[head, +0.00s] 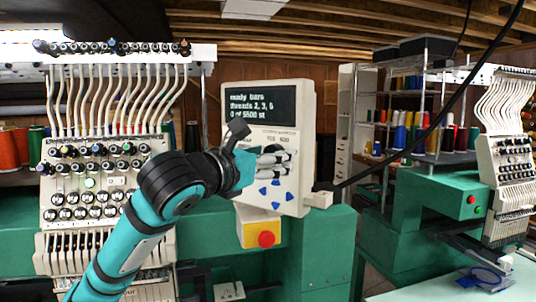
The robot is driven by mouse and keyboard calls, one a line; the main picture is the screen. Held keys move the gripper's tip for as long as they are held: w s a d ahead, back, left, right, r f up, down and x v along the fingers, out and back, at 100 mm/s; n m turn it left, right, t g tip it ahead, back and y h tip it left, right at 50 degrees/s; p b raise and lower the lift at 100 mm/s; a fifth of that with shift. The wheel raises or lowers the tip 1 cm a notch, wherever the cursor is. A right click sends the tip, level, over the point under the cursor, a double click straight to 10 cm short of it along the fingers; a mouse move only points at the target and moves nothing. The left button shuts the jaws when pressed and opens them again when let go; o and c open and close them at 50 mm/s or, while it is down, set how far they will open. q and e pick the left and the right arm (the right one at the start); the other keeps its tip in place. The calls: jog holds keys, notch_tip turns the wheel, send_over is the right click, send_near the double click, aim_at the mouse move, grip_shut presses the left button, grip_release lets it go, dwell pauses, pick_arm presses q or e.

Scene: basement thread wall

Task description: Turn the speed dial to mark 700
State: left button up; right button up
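The control panel (292,195) is a pale box with a dark screen (262,103) above and blue arrow buttons (276,196) below. The screen text looks like "ready bars, threads 2, 3, 6, 0 of 5500 st". Small printed marks show just under the screen, too small to read surely. My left gripper (283,161) is in front of the panel's middle, between those marks and the arrow buttons. Its pale fingers point right and lie close together; the gap between them is unclear. No speed dial is visible; the gripper covers that part of the panel. My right gripper is out of view.
A yellow box with a red stop button (266,239) sits below the panel. A multi-needle embroidery head (95,185) with pale thread tubes stands left, behind my arm. A black cable (430,125) crosses at right. A second green machine (440,205) and thread shelves (425,125) stand right.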

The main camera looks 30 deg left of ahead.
pick_arm(q)
jog(key=c, duration=1.1)
jog(key=shift+c, duration=0.2)
